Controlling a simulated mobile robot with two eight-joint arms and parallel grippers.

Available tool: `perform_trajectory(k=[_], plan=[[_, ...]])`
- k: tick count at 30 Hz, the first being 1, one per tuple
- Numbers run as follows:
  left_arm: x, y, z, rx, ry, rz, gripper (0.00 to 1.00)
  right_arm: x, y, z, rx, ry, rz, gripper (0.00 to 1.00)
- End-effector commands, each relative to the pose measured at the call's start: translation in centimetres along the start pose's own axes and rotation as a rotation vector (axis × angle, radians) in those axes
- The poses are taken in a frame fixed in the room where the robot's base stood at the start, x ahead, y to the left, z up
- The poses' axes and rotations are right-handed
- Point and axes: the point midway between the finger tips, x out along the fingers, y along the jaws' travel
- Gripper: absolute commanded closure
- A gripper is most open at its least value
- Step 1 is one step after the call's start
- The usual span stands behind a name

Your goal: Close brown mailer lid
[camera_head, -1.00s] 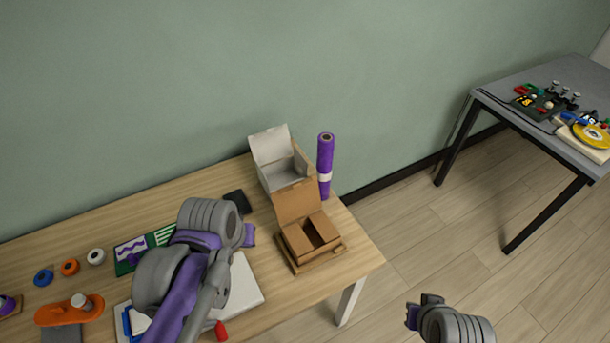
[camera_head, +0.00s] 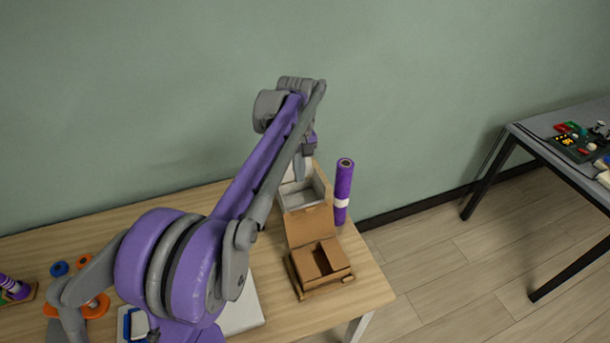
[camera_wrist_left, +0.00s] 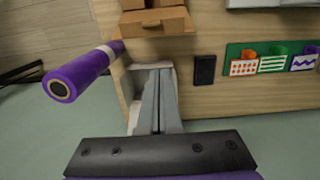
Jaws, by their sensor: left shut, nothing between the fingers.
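The brown mailer (camera_head: 322,262) sits on the table near its right end, with its lid (camera_head: 310,226) standing open at the back. Brown flaps stand around its opening. My left gripper (camera_head: 299,178) is shut and empty, pointing down behind the lid, over the white box (camera_head: 305,191). In the left wrist view the shut fingers (camera_wrist_left: 158,72) lie in front of the white box (camera_wrist_left: 139,112), and part of the brown mailer (camera_wrist_left: 155,20) shows at the top edge. I cannot tell whether the fingers touch the lid. My right gripper is out of view.
A purple roll (camera_head: 343,190) stands right beside the white box. A black flat item (camera_wrist_left: 205,69) and several coloured cards (camera_wrist_left: 272,64) lie on the table (camera_head: 365,285). A grey table (camera_head: 560,125) stands at the far right. The wall is close behind.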

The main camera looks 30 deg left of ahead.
Motion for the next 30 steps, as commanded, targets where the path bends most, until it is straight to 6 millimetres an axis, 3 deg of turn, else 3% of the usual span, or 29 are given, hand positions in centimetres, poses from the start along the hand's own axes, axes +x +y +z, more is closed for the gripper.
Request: perform_trajectory(k=[10, 18, 30], plan=[[7.6, 0.0, 0.0, 0.001, 0.0, 0.0, 1.0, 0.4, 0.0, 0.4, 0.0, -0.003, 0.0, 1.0], [6.1, 0.1, 3.4, 0.003, 0.001, 0.001, 1.0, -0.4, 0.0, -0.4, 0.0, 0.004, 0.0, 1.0], [6.0, 0.0, 3.8, 0.002, 0.001, 0.001, 1.0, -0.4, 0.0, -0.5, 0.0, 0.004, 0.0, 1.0]])
